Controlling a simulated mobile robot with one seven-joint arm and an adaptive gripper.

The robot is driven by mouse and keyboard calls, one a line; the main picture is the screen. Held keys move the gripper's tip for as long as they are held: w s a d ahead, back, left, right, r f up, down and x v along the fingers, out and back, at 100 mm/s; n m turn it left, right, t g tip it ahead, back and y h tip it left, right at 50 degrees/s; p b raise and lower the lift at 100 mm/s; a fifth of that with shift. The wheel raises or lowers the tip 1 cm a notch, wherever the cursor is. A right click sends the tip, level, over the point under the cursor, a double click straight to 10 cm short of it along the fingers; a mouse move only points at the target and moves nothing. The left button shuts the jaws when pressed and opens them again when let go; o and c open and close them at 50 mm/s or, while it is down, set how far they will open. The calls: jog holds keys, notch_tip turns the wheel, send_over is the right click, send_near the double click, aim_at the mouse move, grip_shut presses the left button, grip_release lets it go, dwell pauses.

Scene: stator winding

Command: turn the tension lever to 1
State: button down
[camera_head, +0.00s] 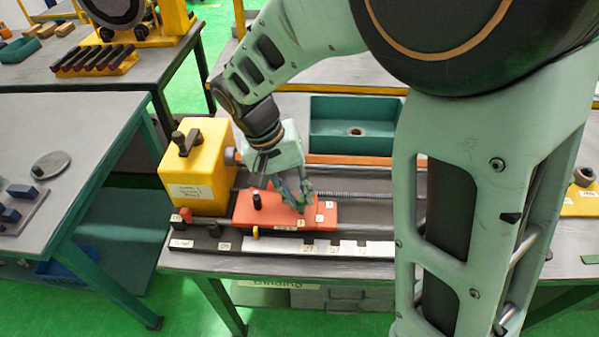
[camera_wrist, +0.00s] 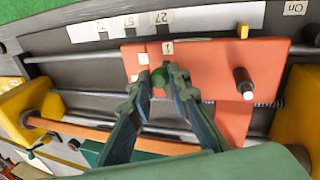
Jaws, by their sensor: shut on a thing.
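The orange carriage (camera_head: 275,220) sits on the rails of the winding bench and bears small white number labels. My gripper (camera_head: 303,200) is over its right part. In the wrist view my gripper (camera_wrist: 162,84) is shut on a green knob (camera_wrist: 159,74), which looks like the end of the tension lever. The label 1 (camera_wrist: 167,48) is just above the knob there. Two other labels (camera_wrist: 142,58) are to the left, too small to read surely. The fingers hide the lever's arm and pivot, so its exact pointing cannot be told.
A dark upright handle (camera_wrist: 243,82) stands on the same carriage. A yellow box (camera_head: 198,175) stands left of it. A white scale strip (camera_head: 330,248) with numbers runs along the front. A teal tray (camera_head: 353,120) is behind. A small yellow pointer (camera_wrist: 243,31) is at the carriage edge.

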jog(key=c, duration=1.8)
grip_release()
jog(key=v, duration=1.2)
